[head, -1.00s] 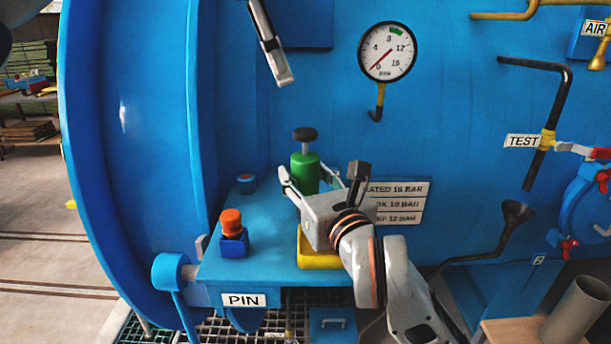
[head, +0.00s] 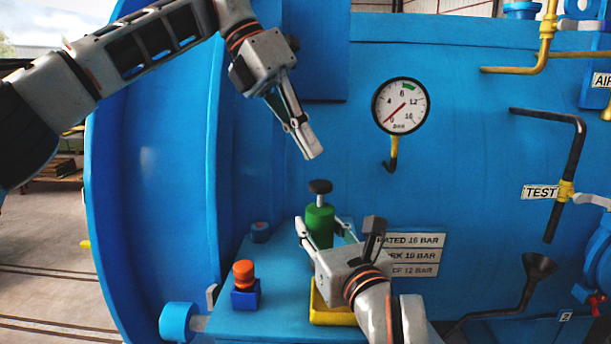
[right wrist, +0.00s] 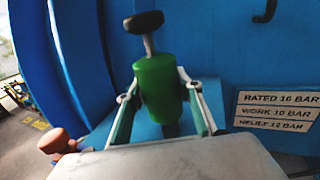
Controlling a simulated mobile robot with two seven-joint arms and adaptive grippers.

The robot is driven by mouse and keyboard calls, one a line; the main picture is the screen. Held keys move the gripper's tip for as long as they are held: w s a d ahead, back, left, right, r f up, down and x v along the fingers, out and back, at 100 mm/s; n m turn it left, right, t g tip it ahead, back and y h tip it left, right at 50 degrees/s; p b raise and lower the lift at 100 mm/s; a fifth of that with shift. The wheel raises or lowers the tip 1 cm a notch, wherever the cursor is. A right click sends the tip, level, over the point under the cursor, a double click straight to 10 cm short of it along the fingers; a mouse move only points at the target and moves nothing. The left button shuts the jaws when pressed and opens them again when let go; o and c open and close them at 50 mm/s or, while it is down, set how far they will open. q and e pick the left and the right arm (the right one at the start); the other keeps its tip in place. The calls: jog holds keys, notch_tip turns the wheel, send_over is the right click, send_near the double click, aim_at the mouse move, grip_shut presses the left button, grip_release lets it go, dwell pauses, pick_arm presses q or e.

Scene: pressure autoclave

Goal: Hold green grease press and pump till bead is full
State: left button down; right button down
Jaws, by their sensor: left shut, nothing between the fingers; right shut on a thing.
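The green grease press (head: 320,222) stands upright above the blue shelf, with a black knob (head: 320,186) on top. It also shows in the right wrist view (right wrist: 160,85), with its knob (right wrist: 144,21) on a grey rod. My right gripper (head: 321,228) is shut on the green body, one finger on each side. My left gripper (head: 311,153) is shut and empty, pointing down above the black knob and apart from it. No grease bead can be made out in these frames.
An orange-topped blue block (head: 244,285) and a yellow block (head: 330,308) sit on the blue shelf (head: 280,265). A pressure gauge (head: 401,106) is on the blue vessel wall behind. A black funnel (head: 539,265) stands at the right.

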pick_arm(q)
jog(key=w+a+n+h, duration=0.1)
jog(key=a+n+h, duration=0.3)
jog(key=n, duration=1)
jog(key=w+a+n+t+h, duration=0.1)
jog(key=a+n+h, duration=0.4)
jog(key=n, duration=0.9)
jog(key=shift+a+r, duration=0.3)
jog(key=shift+a, duration=0.35)
